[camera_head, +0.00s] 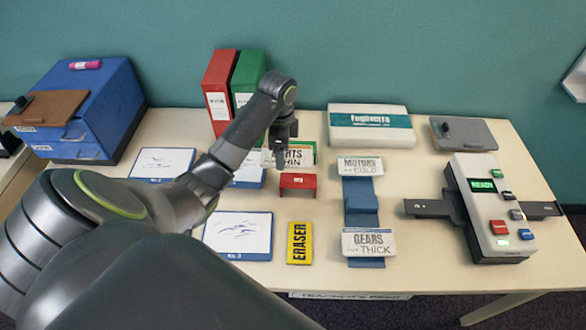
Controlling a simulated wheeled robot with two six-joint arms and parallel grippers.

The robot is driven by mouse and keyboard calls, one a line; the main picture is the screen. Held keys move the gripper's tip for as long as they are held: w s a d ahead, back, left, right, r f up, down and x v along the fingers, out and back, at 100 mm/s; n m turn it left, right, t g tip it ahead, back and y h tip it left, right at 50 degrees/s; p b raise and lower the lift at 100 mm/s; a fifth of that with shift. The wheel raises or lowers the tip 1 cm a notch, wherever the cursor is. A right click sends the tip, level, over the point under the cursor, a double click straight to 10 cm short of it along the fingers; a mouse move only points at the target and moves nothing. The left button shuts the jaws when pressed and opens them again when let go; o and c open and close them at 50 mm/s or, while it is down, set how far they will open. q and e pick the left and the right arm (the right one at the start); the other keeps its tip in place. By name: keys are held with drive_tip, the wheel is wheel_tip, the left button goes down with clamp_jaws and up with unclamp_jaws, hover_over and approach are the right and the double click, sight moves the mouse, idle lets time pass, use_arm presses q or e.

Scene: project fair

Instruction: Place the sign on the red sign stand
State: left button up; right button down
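A white sign (299,157), lettering partly hidden, is at mid-table behind the red sign stand, with green showing along its edge. The small red sign stand (298,182) stands just in front of it. My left gripper (280,150) points down at the sign and covers its left part; I cannot tell whether its fingers are closed on it. Two other white signs, one reading MOTORS and COLD (360,167) and one reading GEARS and THICK (368,243), are at the two ends of a blue stand (360,202). My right gripper is not in view.
A yellow eraser box (300,243) lies in front of the red stand. White drawing cards (237,236) lie to the left. Red (217,90) and green (248,75) binders stand behind. A blue drawer box (105,85) is far left, a device with buttons (490,210) right.

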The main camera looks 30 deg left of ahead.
use_arm(q)
drive_tip(key=b, duration=0.5)
hover_over(282, 179)
wheel_tip(282, 179, down, 6)
drive_tip(key=shift+r, duration=0.2)
wheel_tip(282, 179, down, 4)
drive_tip(key=shift+s+r+p, duration=0.1)
drive_tip(key=shift+p, duration=0.55)
drive_tip(key=shift+f, duration=0.25)
drive_tip(key=shift+f, duration=0.1)
drive_tip(key=o, duration=1.1)
drive_tip(key=shift+c, duration=0.2)
